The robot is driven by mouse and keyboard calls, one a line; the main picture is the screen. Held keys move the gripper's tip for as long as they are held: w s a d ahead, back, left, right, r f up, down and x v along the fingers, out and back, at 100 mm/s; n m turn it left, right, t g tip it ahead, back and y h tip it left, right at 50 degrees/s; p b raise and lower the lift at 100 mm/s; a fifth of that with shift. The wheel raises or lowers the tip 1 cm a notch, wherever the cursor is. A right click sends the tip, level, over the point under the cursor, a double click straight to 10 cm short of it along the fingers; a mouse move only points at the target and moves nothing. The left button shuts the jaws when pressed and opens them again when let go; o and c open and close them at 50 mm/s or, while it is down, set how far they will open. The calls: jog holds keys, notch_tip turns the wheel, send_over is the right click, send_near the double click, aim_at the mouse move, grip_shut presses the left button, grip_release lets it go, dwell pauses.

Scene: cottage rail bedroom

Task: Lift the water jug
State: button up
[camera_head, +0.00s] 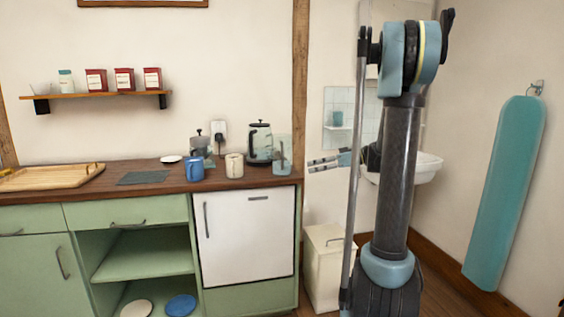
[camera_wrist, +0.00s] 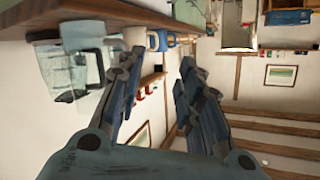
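The water jug (camera_head: 281,160), clear and bluish with a handle, stands upright at the right end of the dark wooden counter (camera_head: 130,178). In the wrist view, which is upside down, the jug (camera_wrist: 62,72) is at the left, beside the left finger, with its handle on the side towards the fingers. My gripper (camera_head: 310,166) is just right of the jug and points left towards it, with a small gap in the picture. Its two fingers are apart in the wrist view (camera_wrist: 160,68), and nothing is held between them. The jug's depth relative to the fingers is hard to tell.
A glass kettle (camera_head: 260,142) stands behind the jug. A cream mug (camera_head: 234,166) and a blue mug (camera_head: 195,169) are to its left. A wooden post (camera_head: 299,100) rises behind the counter's right end. A cream bin (camera_head: 322,262) stands on the floor below my gripper.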

aim_at(282, 165)
jog(key=w+d+r+n+y, duration=0.1)
jog(key=w+d+n+y, duration=0.25)
jog(key=w, duration=0.25)
jog(key=a, duration=0.5)
jog(key=w+a, duration=0.1)
jog(key=a, duration=0.5)
jog(key=w+a, duration=0.1)
jog(key=a, duration=0.5)
jog(key=shift+a, duration=0.15)
jog(key=shift+c, duration=0.5)
grip_shut()
